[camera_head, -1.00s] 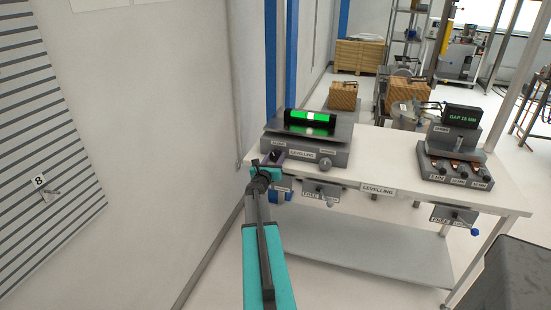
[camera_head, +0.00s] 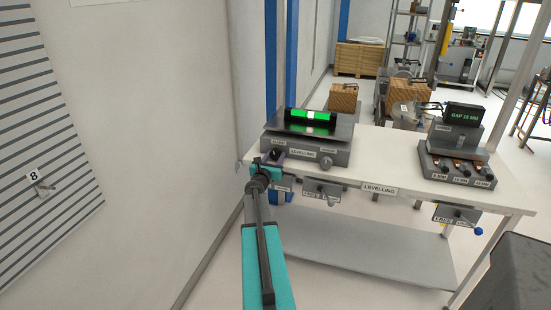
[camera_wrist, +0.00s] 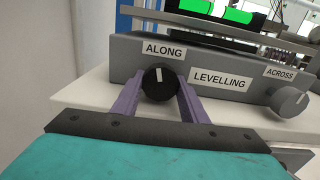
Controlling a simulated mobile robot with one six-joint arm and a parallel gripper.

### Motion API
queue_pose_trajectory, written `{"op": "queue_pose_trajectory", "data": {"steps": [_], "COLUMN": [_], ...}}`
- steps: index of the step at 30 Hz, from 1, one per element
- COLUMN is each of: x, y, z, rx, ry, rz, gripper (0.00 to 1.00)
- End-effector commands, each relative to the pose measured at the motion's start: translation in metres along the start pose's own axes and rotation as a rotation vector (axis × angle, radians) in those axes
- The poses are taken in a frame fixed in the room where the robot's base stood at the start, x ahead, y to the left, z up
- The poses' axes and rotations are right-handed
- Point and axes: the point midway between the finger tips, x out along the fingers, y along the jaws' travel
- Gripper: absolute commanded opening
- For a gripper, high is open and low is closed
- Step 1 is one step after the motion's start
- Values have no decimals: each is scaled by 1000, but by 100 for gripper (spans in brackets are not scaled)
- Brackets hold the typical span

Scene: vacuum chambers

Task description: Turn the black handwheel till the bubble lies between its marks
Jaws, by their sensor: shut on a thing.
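The black handwheel (camera_wrist: 159,74) sits on the front of the grey levelling block, under the ALONG label. Its white pointer line stands nearly upright. My gripper (camera_wrist: 158,98) has its two purple fingers on either side of the handwheel, shut on it. In the head view my gripper (camera_head: 274,160) is at the block's left front corner and hides the handwheel. The glowing green level vial (camera_head: 309,117) lies on top of the block. A pale bubble (camera_head: 311,115) shows near its middle. Its marks are too small to make out. The wrist view cuts off the vial's top.
A grey knob (camera_wrist: 289,102) labelled ACROSS is on the same block's right side. The white bench (camera_head: 400,160) also carries a gap gauge (camera_head: 462,115) at the right. A wall with a slatted panel (camera_head: 40,130) stands left of my arm.

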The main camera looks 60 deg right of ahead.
Motion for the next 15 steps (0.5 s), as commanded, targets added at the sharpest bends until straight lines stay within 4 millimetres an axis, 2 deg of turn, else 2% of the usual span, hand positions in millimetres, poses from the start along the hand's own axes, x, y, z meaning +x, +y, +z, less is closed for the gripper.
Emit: {"op": "queue_pose_trajectory", "data": {"steps": [2, 3, 5, 15], "x": [0, 0, 0, 0], "y": [0, 0, 0, 0], "z": [0, 0, 0, 0], "rx": [0, 0, -1, -1], "ry": [0, 0, 0, 0], "rz": [0, 0, 0, 0], "gripper": [17, 46, 56, 58]}}
